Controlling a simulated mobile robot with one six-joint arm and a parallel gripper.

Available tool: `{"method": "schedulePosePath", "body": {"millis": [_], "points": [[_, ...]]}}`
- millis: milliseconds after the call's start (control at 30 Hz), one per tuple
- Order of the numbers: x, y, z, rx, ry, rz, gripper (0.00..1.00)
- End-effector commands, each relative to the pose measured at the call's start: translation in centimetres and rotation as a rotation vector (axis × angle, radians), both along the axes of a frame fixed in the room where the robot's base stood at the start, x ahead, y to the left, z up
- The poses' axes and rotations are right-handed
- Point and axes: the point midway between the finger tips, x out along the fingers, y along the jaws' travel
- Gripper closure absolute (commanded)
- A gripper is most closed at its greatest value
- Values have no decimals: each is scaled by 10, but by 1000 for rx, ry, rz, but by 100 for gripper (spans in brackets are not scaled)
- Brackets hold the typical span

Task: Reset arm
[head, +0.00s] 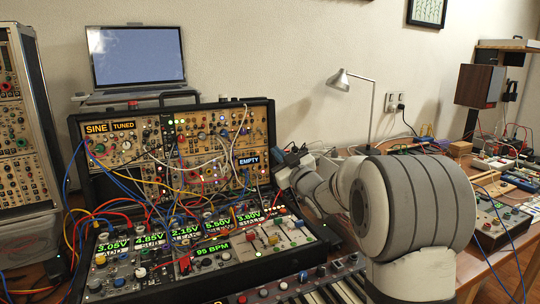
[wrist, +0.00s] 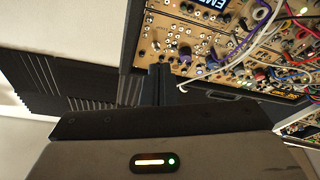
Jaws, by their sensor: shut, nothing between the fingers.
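My gripper (head: 283,157) is at the right edge of the open synth case (head: 300,268), close to the upright panel and its "EMPTY" label (head: 249,156). In the wrist view my gripper (wrist: 157,84) shows as two dark fingers close together, shut with nothing between them. The panel's modules (wrist: 200,40) lie just beyond the fingertips, to the upper right. I cannot tell whether the fingers touch the case. My white and grey arm fills the right middle of the head view.
Patch cables (head: 150,205) loop over the case's left side. A laptop (head: 138,57) stands behind it. A desk lamp (head: 340,80) stands behind my arm. A keyboard (head: 335,290) lies in front. More gear (head: 500,218) crowds the right. Dark ribbed foam (wrist: 60,85) shows in the wrist view.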

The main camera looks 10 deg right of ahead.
Motion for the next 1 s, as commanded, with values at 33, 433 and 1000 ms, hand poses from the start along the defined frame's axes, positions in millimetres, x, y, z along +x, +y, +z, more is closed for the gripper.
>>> {"method": "schedulePosePath", "body": {"millis": [33, 433, 1000], "points": [[-3, -2, 10, -2, 17, -17, 100], [-109, -54, 45, 3, 619, -395, 100], [-402, -45, 32, 35, 1586, -562, 100]]}}
